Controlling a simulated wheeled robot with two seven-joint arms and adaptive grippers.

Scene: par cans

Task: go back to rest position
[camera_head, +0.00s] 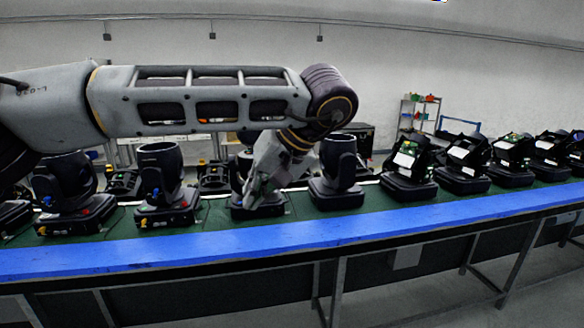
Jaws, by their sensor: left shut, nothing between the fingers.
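My left arm comes in from the left and crosses the upper middle of the head view. Its wrist bends down, and my left gripper (254,196) points down and to the left, shut and empty. It is in front of a black par can (240,166) and hides part of it. I cannot tell whether it touches that can. Other par cans stand upright to its left (161,172) and right (338,165). My right gripper is not in view.
The par cans stand on a long green work surface (218,214) with a blue front edge (300,234). Opened black units with light boards (408,168) continue to the right. A shelf (420,112) with coloured bins stands behind. The space in front of the blue edge is clear.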

